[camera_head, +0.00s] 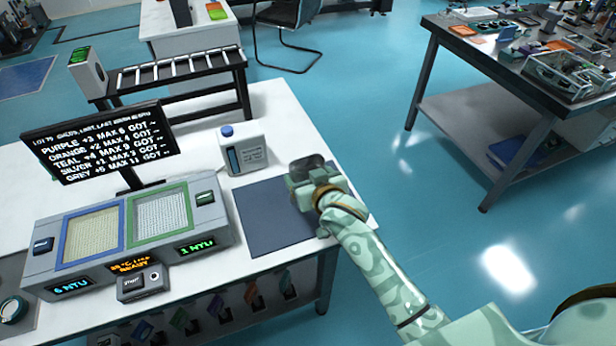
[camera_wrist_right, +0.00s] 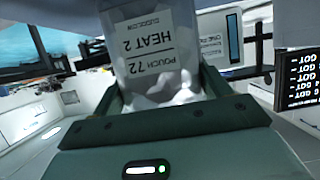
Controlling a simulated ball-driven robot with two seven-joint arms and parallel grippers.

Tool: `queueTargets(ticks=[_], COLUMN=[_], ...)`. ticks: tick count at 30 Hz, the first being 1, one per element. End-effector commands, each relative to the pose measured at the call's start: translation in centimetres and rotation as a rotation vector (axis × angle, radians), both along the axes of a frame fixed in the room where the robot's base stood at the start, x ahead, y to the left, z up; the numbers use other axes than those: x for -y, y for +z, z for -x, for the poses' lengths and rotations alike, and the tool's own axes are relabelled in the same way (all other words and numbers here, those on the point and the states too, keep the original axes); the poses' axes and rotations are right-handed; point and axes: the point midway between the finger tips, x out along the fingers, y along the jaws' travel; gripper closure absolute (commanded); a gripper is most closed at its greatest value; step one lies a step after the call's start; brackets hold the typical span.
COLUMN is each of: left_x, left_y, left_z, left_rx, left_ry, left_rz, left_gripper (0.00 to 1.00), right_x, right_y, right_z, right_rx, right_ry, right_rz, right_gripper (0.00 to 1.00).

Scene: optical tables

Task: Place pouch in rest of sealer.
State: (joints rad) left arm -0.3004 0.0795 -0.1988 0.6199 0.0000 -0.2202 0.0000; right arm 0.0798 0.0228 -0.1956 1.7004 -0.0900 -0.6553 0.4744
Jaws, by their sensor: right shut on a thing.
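My right gripper (camera_head: 314,182) is shut on a clear pouch (camera_wrist_right: 157,45) printed "POUCH 72" and "HEAT 2", with pale lumps inside. In the head view the pouch shows as a small greyish shape (camera_head: 306,163) at the gripper's far side, above the right part of the dark mat. A grey bench unit (camera_head: 220,232) stands left of the gripper, with a blue-framed panel (camera_head: 92,234), a green-framed panel (camera_head: 160,218) and lit displays. I cannot tell whether this unit is the sealer, and no rest is clearly marked. My left gripper is not in view.
The dark mat (camera_head: 262,228) lies on the white table. A white bottle with a blue cap (camera_head: 243,150) stands behind it. A text monitor (camera_head: 98,140) rises behind the bench unit. A roller rack (camera_head: 180,68) stands farther back. Several coloured tags hang below the table's front edge.

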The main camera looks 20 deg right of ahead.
Motion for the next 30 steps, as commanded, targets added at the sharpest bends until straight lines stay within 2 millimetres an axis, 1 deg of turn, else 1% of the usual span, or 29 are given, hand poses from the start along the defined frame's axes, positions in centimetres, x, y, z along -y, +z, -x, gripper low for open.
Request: queueTargets(ticks=[2,5,6,8,9,16,18,20,23,30], left_x=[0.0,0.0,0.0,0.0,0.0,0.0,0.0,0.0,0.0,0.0], left_y=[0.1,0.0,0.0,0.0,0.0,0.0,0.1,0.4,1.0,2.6], left_z=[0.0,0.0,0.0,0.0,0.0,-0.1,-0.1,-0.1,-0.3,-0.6], left_rx=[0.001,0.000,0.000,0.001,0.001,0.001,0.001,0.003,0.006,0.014], left_ry=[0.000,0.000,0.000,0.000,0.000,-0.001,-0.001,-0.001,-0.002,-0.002], left_rz=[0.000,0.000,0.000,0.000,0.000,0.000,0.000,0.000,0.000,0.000], left_gripper=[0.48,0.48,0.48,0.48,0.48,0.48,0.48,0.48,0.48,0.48], right_x=[0.0,0.0,0.0,0.0,0.0,0.0,0.0,0.0,0.1,0.2], right_y=[0.2,-0.1,-0.2,-0.2,-0.2,-0.1,0.2,0.4,1.2,3.5], right_z=[0.0,0.0,0.0,0.0,0.0,0.0,0.0,0.6,2.2,7.5], right_rx=[0.002,0.002,0.000,0.001,0.000,0.000,0.001,0.000,-0.001,0.000], right_ry=[0.000,0.000,0.000,0.000,0.000,0.000,0.000,0.000,0.000,0.000], right_rz=[0.000,-0.001,0.000,0.000,0.000,0.000,0.000,0.000,0.000,-0.001], right_gripper=[0.69,0.69,0.21,0.04,0.02,0.02,0.02,0.02,0.02,0.02])
